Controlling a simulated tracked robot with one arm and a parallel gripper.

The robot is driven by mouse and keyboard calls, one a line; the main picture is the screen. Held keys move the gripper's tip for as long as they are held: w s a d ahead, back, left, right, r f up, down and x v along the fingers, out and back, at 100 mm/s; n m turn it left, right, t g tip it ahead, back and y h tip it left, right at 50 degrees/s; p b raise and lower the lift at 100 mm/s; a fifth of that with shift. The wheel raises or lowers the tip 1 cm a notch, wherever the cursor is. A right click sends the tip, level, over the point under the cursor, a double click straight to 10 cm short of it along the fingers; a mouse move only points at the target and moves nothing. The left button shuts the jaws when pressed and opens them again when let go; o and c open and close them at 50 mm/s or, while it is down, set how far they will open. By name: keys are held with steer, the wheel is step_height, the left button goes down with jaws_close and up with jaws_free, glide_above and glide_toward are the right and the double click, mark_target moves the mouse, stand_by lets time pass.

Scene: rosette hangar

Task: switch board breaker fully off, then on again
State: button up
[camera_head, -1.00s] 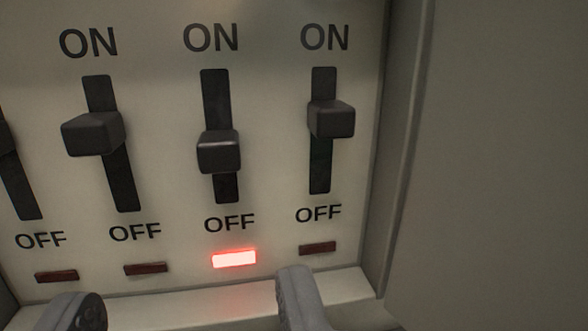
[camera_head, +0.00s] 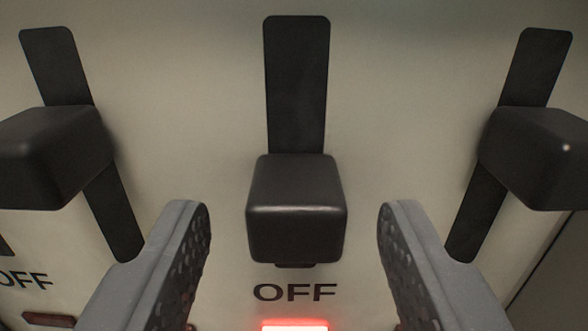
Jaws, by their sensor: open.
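The breaker board (camera_head: 215,120) is a pale panel that fills the view. The middle breaker (camera_head: 296,210) is a black block low in its dark vertical slot, just above the word OFF. Only a little of the slot shows below it. A red lamp (camera_head: 296,326) is lit beneath it, partly cut off by the lower edge. My gripper (camera_head: 293,215) is open, with one grey finger on each side of the middle breaker. Gaps show between the fingers and the block. I cannot tell how deep the fingertips reach.
A left breaker (camera_head: 55,155) and a right breaker (camera_head: 540,155) sit higher in their slots, close outside my fingers. An unlit lamp (camera_head: 48,319) is at the lower left. The board's edge runs at the lower right.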

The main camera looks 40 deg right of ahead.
steer(key=shift+w+d, duration=0.4)
steer(key=shift+w, duration=0.05)
jaws_close()
steer(key=shift+f+b, duration=0.65)
steer(key=shift+f, duration=0.65)
jaws_free()
steer(key=shift+r, duration=0.1)
steer(key=shift+s+a, duration=0.1)
steer(key=shift+a, duration=0.05)
steer(key=b+v, duration=0.3)
steer(key=v, duration=1)
steer(key=shift+s, duration=0.25)
steer(key=shift+a, duration=0.15)
